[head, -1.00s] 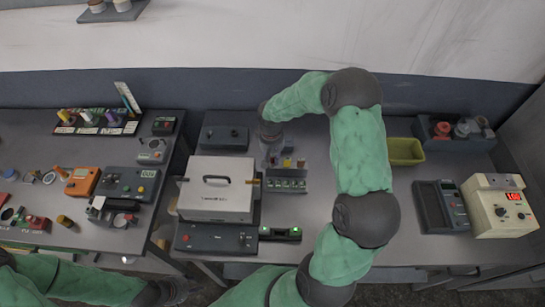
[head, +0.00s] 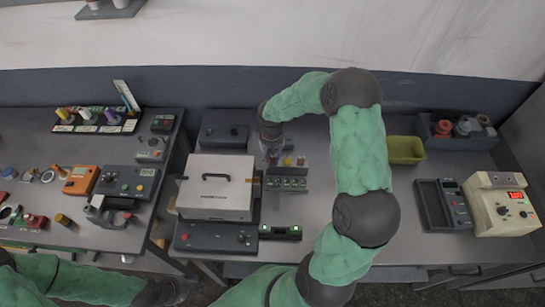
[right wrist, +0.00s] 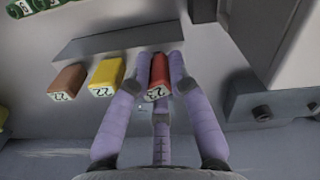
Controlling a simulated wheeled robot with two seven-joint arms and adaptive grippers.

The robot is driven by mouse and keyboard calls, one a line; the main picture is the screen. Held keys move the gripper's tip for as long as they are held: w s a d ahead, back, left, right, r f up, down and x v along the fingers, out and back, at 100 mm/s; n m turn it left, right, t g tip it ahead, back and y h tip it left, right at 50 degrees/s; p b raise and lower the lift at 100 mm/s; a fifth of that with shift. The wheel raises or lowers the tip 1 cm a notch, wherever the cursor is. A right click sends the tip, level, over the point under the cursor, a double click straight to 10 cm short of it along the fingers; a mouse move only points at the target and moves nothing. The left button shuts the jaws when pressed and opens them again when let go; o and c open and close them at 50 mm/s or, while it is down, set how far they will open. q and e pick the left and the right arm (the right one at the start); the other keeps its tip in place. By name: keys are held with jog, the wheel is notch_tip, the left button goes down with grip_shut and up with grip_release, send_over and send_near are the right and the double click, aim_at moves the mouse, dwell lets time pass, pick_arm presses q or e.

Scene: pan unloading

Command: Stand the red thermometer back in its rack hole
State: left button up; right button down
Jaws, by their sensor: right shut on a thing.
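The red thermometer (right wrist: 158,77), a red block-ended piece marked 22, is between the purple fingers of my right gripper (right wrist: 158,86). In the head view my right gripper (head: 271,154) is at the left end of the small rack (head: 288,184) and hides the red thermometer. The rack's grey bar (right wrist: 110,44) shows behind the thermometer in the right wrist view. I cannot tell whether its lower end is in a hole. A yellow piece (right wrist: 106,76) and a brown piece (right wrist: 67,82) stand beside it. My left gripper (head: 180,289) is low at the left, its fingers unclear.
A white case with a handle (head: 215,188) stands close left of the rack. A dark box with knobs (head: 224,137) is behind it, near my right gripper. A green-display device (head: 280,232) lies in front. A yellow-green bin (head: 405,150) stands right; the table between is clear.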

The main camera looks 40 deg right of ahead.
jog(key=shift+f, duration=0.35)
dwell(0.3)
jog(key=c, duration=1.1)
grip_release()
jog(key=shift+o, duration=0.2)
jog(key=shift+r, duration=0.1)
notch_tip(320, 180, up, 12)
jog(key=shift+a, duration=0.15)
